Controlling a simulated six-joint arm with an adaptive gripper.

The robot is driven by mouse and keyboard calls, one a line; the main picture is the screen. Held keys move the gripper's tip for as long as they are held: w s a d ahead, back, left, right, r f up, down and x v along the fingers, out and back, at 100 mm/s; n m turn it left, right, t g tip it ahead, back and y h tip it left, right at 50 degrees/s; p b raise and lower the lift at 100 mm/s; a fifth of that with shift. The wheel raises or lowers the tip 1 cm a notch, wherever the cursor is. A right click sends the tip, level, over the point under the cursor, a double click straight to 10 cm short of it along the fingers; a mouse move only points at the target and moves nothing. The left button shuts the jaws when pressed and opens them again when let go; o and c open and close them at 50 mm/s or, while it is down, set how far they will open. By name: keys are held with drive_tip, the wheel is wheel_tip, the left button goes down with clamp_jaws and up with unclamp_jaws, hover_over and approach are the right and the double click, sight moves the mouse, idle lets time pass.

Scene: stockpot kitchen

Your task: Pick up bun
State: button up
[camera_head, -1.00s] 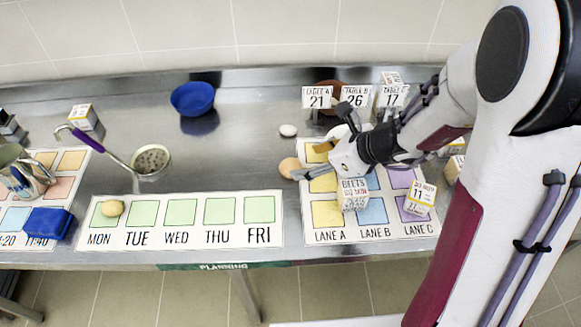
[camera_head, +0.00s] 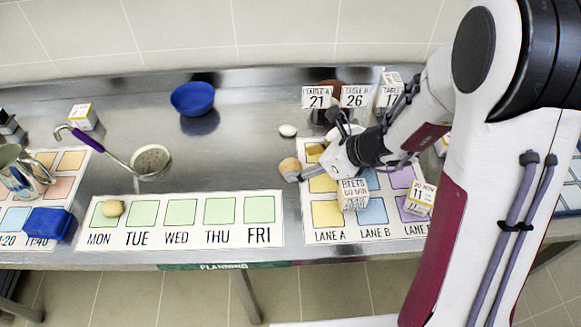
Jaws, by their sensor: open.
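A round tan item that looks like the bun (camera_head: 289,167) lies on the steel counter, just left of the lane board. My gripper (camera_head: 305,166) is open beside it, reaching in from the right. One fingertip is close to the bun's lower right side; I cannot tell whether it touches. The other finger is partly lost against the board and an orange-brown item there.
The lane board (camera_head: 308,232) holds a beets box (camera_head: 353,194) and another small box (camera_head: 419,199) near my gripper. A white round item (camera_head: 287,130) lies behind the bun. Number cards (camera_head: 317,97) stand at the back. The counter left of the bun is clear.

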sight(294, 166)
drive_tip(key=shift+w+a+f, duration=0.25)
drive_tip(key=shift+f, duration=0.35)
drive_tip(key=shift+w+a+f, duration=0.2)
drive_tip(key=shift+f, duration=0.35)
drive_tip(key=shift+x, duration=1.25)
drive_tip(key=c, duration=1.1)
